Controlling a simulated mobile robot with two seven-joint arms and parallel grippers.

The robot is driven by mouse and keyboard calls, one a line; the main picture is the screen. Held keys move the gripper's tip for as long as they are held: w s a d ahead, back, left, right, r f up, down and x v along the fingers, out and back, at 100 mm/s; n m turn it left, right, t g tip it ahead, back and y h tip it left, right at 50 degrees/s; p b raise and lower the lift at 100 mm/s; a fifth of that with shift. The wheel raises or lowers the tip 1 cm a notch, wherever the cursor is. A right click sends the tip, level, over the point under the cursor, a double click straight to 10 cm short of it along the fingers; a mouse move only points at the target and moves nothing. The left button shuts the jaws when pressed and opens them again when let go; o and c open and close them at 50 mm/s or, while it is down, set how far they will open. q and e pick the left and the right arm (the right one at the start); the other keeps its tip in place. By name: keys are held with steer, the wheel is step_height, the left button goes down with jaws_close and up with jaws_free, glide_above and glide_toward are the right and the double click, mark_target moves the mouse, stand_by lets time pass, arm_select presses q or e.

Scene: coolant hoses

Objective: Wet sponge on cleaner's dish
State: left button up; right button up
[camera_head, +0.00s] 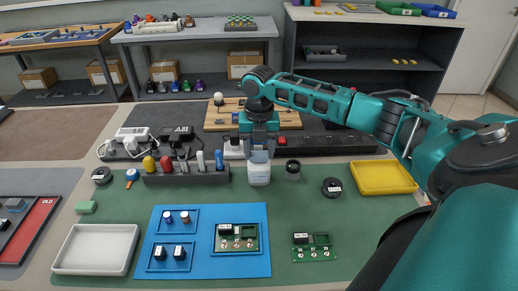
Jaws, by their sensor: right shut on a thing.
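A small light-green block (86,207), which looks like the sponge, lies on the green mat at the left, above the white tray. My right gripper (259,150) points down at the middle of the bench, shut on a white bottle (259,174). The bottle looks upright; its top is hidden between the fingers, and I cannot tell whether its base touches the mat. I cannot tell for sure which thing is the cleaner's dish; a small dark round pot (293,169) stands just right of the bottle. My left gripper is not in view.
A white tray (62,268) is at front left, a blue mat (205,268) with small parts and a circuit board at front middle. A dark tool rack (187,178) stands left of the bottle. A black round spool (332,187) and yellow tray (384,178) are right.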

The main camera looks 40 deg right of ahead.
steer(key=shift+r, duration=3.05)
